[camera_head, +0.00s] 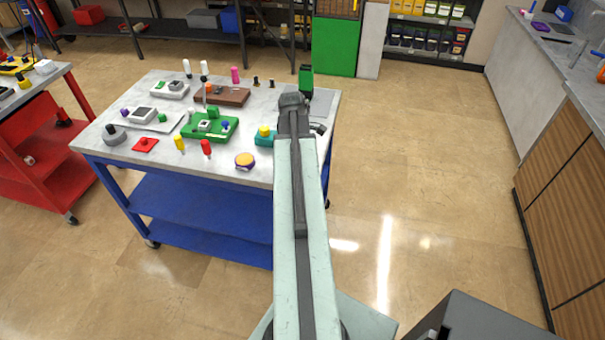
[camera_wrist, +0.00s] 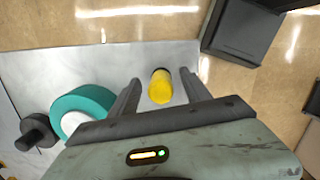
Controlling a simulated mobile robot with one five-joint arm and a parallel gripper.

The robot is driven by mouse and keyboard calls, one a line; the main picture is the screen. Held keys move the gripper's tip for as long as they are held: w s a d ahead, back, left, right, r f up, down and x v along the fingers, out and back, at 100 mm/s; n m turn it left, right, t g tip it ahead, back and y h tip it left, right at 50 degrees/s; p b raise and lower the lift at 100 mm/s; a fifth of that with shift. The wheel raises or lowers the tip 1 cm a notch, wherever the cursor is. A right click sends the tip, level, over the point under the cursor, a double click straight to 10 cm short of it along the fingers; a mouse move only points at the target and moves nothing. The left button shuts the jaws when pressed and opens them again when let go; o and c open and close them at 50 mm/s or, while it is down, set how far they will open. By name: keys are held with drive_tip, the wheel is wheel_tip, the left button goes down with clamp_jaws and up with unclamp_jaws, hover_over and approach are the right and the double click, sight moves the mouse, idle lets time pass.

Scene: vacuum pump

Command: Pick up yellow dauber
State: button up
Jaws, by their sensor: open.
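In the wrist view a yellow dauber (camera_wrist: 160,87) with a darker end lies in the gap between the fingers of my gripper (camera_wrist: 161,76). The fingers stand apart on either side of it, with visible space, and do not touch it. Height above it is hard to judge. In the head view my arm reaches over the right part of the table and hides what is behind it; the fingertips are not clear there.
A teal round part (camera_wrist: 78,108) with a white centre and a dark knob (camera_wrist: 38,132) are left of my gripper. The table (camera_head: 252,176) holds several parts: a green block (camera_head: 195,128), a red piece (camera_head: 207,149), a purple-and-yellow piece (camera_head: 245,161). Open floor lies right.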

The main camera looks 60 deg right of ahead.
drive_tip(key=shift+f, duration=0.75)
drive_tip(key=shift+s+r, duration=0.1)
drive_tip(key=shift+r, duration=0.1)
clamp_jaws()
